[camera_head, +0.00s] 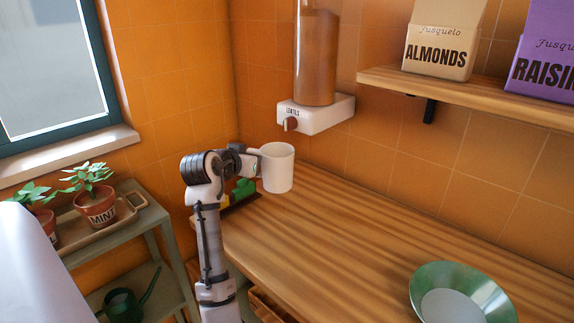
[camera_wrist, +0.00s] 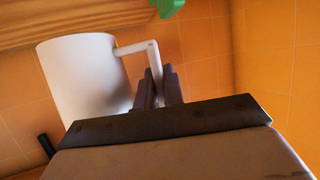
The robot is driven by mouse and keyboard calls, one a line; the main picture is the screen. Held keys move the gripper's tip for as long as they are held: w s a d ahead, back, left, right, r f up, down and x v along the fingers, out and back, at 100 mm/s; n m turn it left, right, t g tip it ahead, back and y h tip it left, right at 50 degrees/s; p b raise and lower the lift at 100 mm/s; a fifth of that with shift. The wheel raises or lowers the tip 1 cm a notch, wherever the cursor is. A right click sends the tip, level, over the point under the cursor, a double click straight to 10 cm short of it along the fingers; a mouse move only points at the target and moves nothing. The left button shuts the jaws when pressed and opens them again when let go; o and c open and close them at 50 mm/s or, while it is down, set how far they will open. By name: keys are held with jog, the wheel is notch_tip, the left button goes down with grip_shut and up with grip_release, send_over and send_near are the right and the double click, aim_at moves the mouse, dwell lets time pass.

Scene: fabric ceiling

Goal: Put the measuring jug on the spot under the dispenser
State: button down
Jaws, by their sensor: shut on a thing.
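The white measuring jug (camera_head: 278,168) is held upright above the left part of the wooden counter (camera_head: 330,240), in front of the dispenser and lower than its body. My gripper (camera_head: 257,161) is shut on the jug's handle from the left. In the wrist view the jug (camera_wrist: 85,75) fills the left side, and the fingers (camera_wrist: 158,88) close on its square handle (camera_wrist: 153,55). The dispenser (camera_head: 316,114), labelled LENTILS, is fixed to the tiled wall, with a brown tap (camera_head: 290,124) at its front. No marked spot below it can be made out.
A green and yellow thing (camera_head: 244,187) lies behind my arm on a dark surface (camera_head: 238,202). A green bowl (camera_head: 455,277) stands at front right. A shelf (camera_head: 480,95) holds ALMONDS (camera_head: 440,50) and RAISIN (camera_head: 548,68) packs. The counter's middle is clear.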

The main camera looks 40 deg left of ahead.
jog(key=w+d+p, duration=0.1)
jog(key=w+p, duration=0.3)
jog(key=w, duration=0.9)
jog(key=f, duration=0.2)
jog(key=f+p, duration=0.1)
jog(key=f, duration=0.1)
jog(key=f+p, duration=0.1)
jog(key=f, duration=0.1)
jog(key=shift+s, duration=0.4)
jog(key=shift+w+f+p, duration=0.15)
jog(key=shift+f+p, duration=0.1)
jog(key=shift+p, duration=0.05)
jog(key=shift+f, duration=0.3)
jog(key=shift+f, duration=0.15)
jog(key=c, duration=1.5)
grip_release()
